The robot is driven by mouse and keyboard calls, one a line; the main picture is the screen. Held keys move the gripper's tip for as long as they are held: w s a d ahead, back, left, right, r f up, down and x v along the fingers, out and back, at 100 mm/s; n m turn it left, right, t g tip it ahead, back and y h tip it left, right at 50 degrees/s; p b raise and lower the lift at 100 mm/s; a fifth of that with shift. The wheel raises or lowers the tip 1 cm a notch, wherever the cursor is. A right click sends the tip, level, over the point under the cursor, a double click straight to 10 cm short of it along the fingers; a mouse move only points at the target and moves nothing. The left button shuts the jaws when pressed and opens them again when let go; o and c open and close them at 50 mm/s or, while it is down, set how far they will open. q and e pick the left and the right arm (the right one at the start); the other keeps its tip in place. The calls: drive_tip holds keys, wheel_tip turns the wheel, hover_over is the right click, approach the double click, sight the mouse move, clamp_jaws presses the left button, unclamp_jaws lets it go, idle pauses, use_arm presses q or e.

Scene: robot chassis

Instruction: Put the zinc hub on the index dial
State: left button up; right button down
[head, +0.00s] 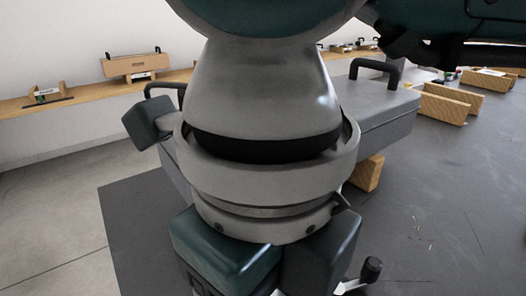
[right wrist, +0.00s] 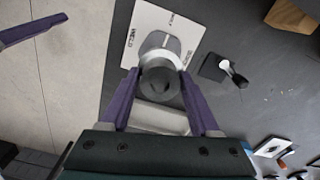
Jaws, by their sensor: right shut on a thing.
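In the right wrist view my right gripper (right wrist: 161,88) has its two purple fingers shut on a grey round piece with a dark centre hole, which I take as the zinc hub (right wrist: 152,89). Behind it a lighter grey rounded part, perhaps the index dial (right wrist: 158,41), shows on a white printed plate (right wrist: 140,20). The hub overlaps this part in the picture, and I cannot tell whether they touch. In the head view a large grey and green arm of mine hides the hub and plate. A purple finger-like piece at the far left, probably my left gripper (right wrist: 32,28), shows only partly.
A dark block with a lever (right wrist: 214,67) lies right of the plate; its black knob (head: 373,266) shows in the head view. A grey case (head: 375,108) with black handles stands behind my arm. The dark table is mostly clear at right.

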drive_tip(key=shift+f, duration=2.7)
drive_tip(key=shift+f+b, duration=0.1)
drive_tip(key=shift+b, duration=0.2)
drive_tip(key=shift+f, duration=0.15)
drive_tip(key=shift+c, duration=0.6)
unclamp_jaws()
wheel_tip(320, 180, up, 12)
drive_tip(key=shift+w+f+p, duration=0.1)
drive_tip(key=shift+f+p, duration=0.15)
drive_tip(key=shift+p, duration=0.25)
drive_tip(key=shift+r, duration=0.55)
